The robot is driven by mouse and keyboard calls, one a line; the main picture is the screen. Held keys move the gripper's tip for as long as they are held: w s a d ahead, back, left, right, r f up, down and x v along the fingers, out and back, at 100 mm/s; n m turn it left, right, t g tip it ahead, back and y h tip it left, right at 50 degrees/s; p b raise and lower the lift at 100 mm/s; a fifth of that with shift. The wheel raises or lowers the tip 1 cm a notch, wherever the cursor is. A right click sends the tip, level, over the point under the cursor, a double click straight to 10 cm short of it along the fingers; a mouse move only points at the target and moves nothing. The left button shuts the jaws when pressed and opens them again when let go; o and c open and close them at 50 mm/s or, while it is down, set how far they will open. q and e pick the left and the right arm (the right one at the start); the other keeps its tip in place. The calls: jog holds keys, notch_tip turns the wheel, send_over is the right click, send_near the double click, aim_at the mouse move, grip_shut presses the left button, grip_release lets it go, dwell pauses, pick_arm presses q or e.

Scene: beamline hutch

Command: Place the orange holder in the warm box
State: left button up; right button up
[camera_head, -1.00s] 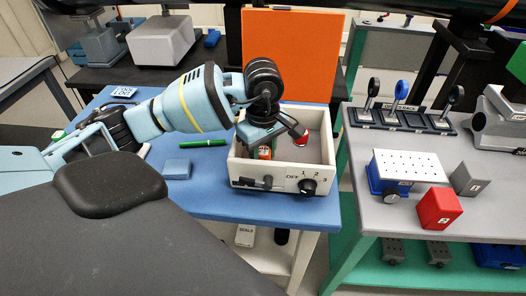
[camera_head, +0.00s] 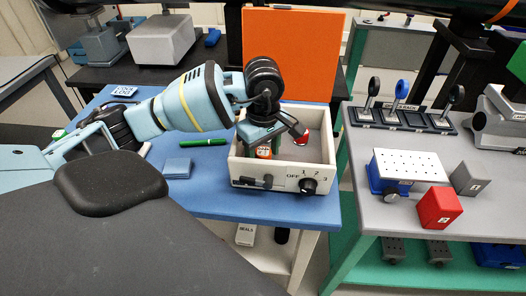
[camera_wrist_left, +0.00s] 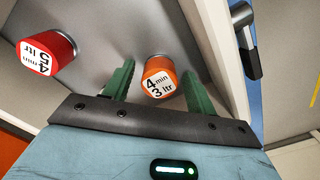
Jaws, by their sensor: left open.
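In the head view the holder (camera_head: 264,153) shows partly below my left wrist. My left gripper (camera_wrist_left: 158,72) reaches down into the box with its green fingers open, one on each side of the holder, with a gap visible. The holder seems to stand on the box floor. My right gripper is not in view.
A red holder (camera_wrist_left: 48,53) is also in the warm box, beside the orange one; it shows in the head view too (camera_head: 302,139). The box walls are close around my gripper. A green pen (camera_head: 203,142) and blue block (camera_head: 177,168) lie on the blue table left of it.

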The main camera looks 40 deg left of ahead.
aim_at(264, 151)
pick_arm(q)
notch_tip(264, 151, up, 12)
jog(key=shift+p, duration=0.4)
